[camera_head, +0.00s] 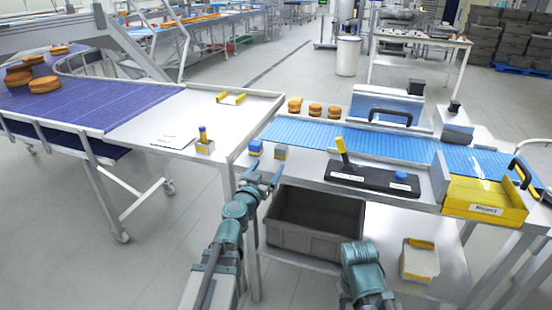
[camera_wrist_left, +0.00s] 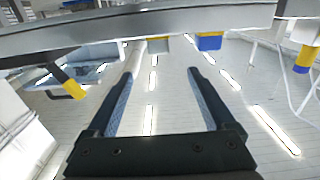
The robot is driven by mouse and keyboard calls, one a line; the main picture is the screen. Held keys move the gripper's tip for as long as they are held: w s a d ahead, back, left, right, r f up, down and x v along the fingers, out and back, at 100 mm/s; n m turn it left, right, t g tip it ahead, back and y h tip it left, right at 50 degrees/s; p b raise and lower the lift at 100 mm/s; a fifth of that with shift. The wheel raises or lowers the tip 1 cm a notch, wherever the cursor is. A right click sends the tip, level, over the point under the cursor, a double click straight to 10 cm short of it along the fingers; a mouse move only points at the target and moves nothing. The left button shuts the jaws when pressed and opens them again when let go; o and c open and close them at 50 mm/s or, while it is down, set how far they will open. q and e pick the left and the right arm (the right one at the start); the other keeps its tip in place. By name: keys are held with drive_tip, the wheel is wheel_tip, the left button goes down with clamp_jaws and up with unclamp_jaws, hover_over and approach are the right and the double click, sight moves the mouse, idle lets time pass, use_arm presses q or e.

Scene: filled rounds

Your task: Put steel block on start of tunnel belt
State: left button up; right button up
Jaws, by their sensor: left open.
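Two small blocks stand near the front left edge of the belt table: one grey with yellow (camera_head: 280,153), which looks like the steel block, and one blue-topped (camera_head: 255,147). The left wrist view shows a greyish block (camera_wrist_left: 157,45) and a blue and yellow block (camera_wrist_left: 209,42) beyond the fingertips. The blue tunnel belt (camera_head: 300,132) runs rightward under a clear cover with a black handle (camera_head: 391,114). My left gripper (camera_head: 264,178) is open and empty, in front of the table edge and just short of the blocks. My right gripper is not seen.
Several browned rounds (camera_head: 315,110) sit beside the belt's left end. A black tray (camera_head: 375,178) with a yellow-handled tool lies in front of the belt. A grey crate (camera_head: 315,217) stands on the lower shelf. A yellow bin (camera_head: 485,200) is at the right.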

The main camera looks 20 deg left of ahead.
sight(280, 151)
use_arm(q)
drive_tip(key=w, duration=0.7)
drive_tip(key=shift+d, duration=0.1)
drive_tip(key=shift+w, duration=0.1)
drive_tip(key=w, duration=0.5)
drive_tip(key=shift+d+f+b, duration=0.2)
drive_tip(key=shift+b, duration=0.1)
drive_tip(key=shift+s, duration=0.1)
clamp_jaws()
